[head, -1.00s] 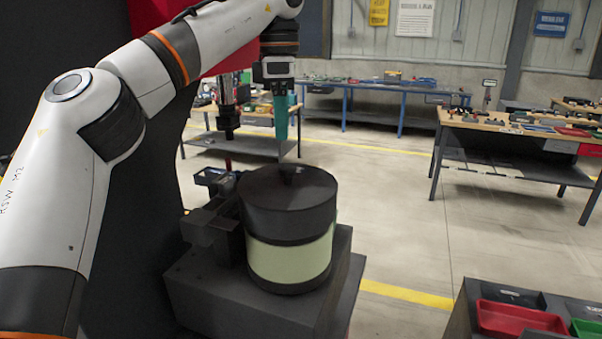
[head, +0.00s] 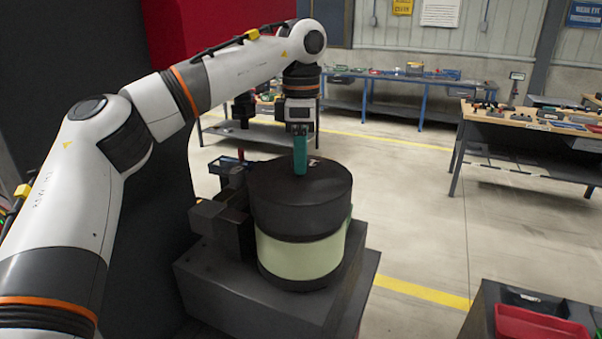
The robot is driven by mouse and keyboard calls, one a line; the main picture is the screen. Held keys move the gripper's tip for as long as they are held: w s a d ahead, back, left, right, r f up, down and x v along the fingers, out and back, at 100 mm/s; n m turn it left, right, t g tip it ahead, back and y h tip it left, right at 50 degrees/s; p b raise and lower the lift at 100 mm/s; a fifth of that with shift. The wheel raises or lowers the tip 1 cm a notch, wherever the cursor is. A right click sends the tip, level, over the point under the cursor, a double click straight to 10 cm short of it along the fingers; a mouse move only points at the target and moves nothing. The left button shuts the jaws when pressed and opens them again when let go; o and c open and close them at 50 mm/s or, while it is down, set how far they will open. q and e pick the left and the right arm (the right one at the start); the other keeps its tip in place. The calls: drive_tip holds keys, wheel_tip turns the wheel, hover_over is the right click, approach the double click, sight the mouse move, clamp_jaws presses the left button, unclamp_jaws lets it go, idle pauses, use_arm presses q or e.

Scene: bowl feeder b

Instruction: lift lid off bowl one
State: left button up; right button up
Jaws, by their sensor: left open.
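Bowl one (head: 301,258) is a round drum with a pale green band, standing upright on a dark block. Its black lid (head: 325,196) sits on top, and the lid's knob is mostly hidden behind my gripper's fingers. My left gripper (head: 300,172) points straight down with teal fingers, over the middle of the lid at the knob. It is open; I cannot tell whether the fingers touch the knob. My right gripper is not in view.
The dark block (head: 225,297) carries the bowl, with a dark bracket mechanism (head: 221,222) at its left. A red tray (head: 540,326) lies at the lower right. Workbenches (head: 395,84) stand far behind, with open floor between.

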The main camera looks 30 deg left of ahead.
use_arm(q)
drive_tip(key=shift+a+f, duration=0.1)
drive_tip(key=shift+f, duration=1)
drive_tip(key=shift+r, duration=0.1)
clamp_jaws()
